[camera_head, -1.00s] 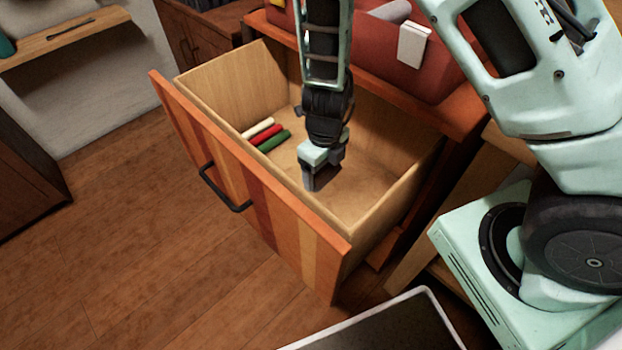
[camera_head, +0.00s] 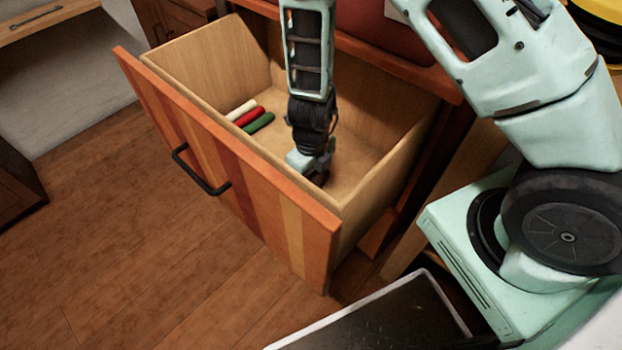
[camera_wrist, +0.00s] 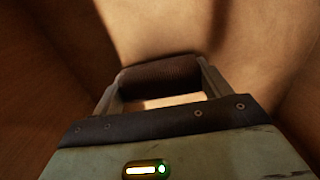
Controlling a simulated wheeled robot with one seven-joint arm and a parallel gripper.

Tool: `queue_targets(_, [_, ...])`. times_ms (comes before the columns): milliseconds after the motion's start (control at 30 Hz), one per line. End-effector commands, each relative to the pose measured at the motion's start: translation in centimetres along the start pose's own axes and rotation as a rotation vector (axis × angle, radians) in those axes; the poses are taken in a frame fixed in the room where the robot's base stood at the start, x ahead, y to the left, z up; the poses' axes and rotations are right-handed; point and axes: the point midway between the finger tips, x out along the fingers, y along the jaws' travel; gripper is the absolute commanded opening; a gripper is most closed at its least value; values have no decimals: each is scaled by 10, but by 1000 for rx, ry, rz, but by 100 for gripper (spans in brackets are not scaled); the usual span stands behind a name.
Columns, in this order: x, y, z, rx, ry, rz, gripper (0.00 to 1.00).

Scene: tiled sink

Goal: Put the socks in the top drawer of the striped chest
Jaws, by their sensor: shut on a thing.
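The top drawer (camera_head: 230,163) of the striped chest is pulled open, with orange, red and tan stripes on its front. I cannot tell whether this sock touches the drawer floor.
The drawer's black handle (camera_head: 198,172) sticks out in front. A red container (camera_head: 372,32) stands on the chest top behind. A dark flat-topped thing with a pale rim (camera_head: 385,318) is at the bottom. Wooden floor (camera_head: 90,230) lies clear at the left.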

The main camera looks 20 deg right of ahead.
Motion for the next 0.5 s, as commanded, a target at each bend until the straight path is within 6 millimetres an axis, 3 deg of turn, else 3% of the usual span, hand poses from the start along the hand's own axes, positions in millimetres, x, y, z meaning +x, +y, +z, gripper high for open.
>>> queue_targets(33, [7,0,0,1,-1,1,54])
queue_targets(400, [9,0,0,0,-1,0,54])
queue_targets(433, [8,0,0,0,-1,0,82])
queue_targets(500, [8,0,0,0,-1,0,98])
